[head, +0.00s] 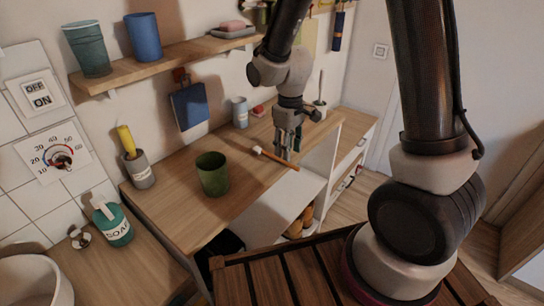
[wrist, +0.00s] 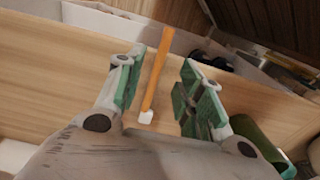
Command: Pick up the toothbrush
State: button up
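The toothbrush (head: 274,158) has an orange handle and a white head, and lies on the wooden counter (head: 180,205) near its front edge. In the wrist view the toothbrush (wrist: 157,75) runs between the two fingers, with its white head nearest the palm. My gripper (head: 288,146) is just above and behind it in the head view. In the wrist view my gripper (wrist: 163,85) is open, its green pads on either side of the toothbrush with gaps to both. I cannot tell the exact height of the fingertips above the counter.
A green cup (head: 212,174) stands left of the toothbrush on the counter. A soap bottle (head: 113,223) stands at lower left. A shelf (head: 165,62) hangs above.

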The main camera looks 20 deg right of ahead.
aim_at(276, 160)
notch_tip(276, 160, down, 4)
jog(key=shift+w+a+f, duration=0.1)
jog(key=shift+w+f, duration=0.05)
jog(key=shift+f, duration=0.05)
grip_shut()
